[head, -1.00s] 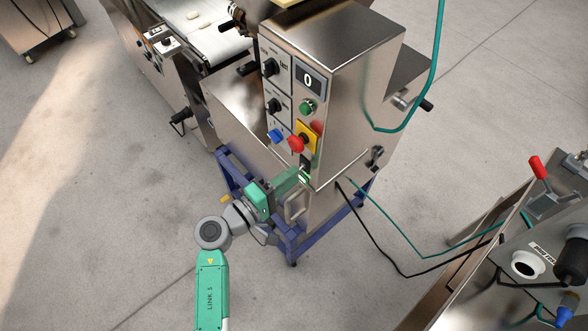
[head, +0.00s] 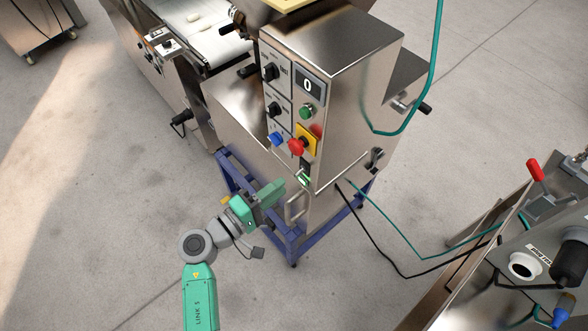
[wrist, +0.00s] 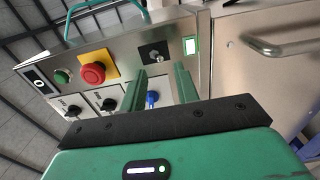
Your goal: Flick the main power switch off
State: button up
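The control panel is on the front of a steel machine (head: 340,90). Low on it, below the red button, is a small dark toggle switch (head: 305,167), probably the main power switch. The wrist view shows this toggle (wrist: 154,55) on a dark plate, with a green-lit indicator (wrist: 190,45) beside it. I cannot tell which way its lever points. My gripper (head: 280,188) is to the lower left of the switch, apart from the panel. Its two green fingers (wrist: 160,68) are spread with a gap between them and nothing held.
Above the switch are a red emergency button (head: 296,146) on a yellow plate, a blue knob (head: 276,138), a green button (head: 306,111), black knobs and a display reading 0 (head: 308,85). A metal handle (head: 294,208) sticks out below. Open floor lies left.

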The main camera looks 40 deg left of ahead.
jog(key=shift+s+a, duration=0.2)
jog(key=shift+s, duration=1.05)
jog(key=s+p, duration=0.1)
jog(key=s, duration=0.6)
jog(key=shift+s+a, duration=0.4)
jog(key=shift+a, duration=0.05)
